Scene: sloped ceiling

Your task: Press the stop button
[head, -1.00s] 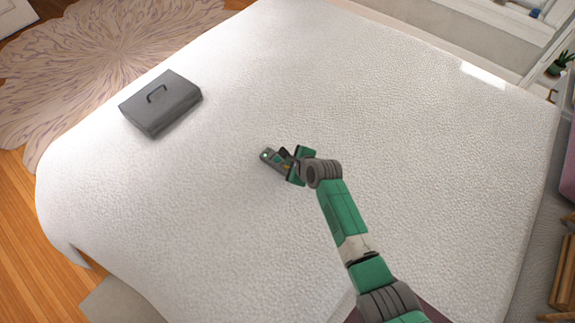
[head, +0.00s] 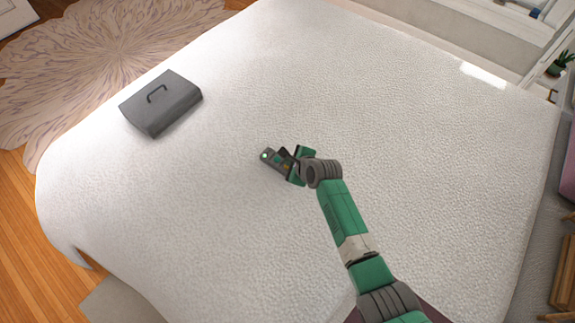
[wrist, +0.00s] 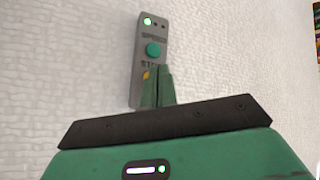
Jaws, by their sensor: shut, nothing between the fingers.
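A small grey control box (wrist: 148,35) lies on the white textured cover. In the wrist view it has a lit green lamp at its top end, the word SPEED, a round green button (wrist: 153,50) and a partly covered STOP label. My gripper (wrist: 163,72) is shut and empty, its green fingertips over the box at the STOP label. An orange patch (wrist: 146,74) shows beside the fingers; what lies under them is hidden. I cannot tell whether the tips touch. In the head view my gripper (head: 286,156) is over the near end of the box (head: 267,156).
A dark grey case with a handle (head: 160,104) rests on the bed (head: 400,100) to the upper left. The bed around the control box is clear. A patterned rug (head: 90,60) lies on the wooden floor beyond the bed. A plant (head: 562,62) stands at the right edge.

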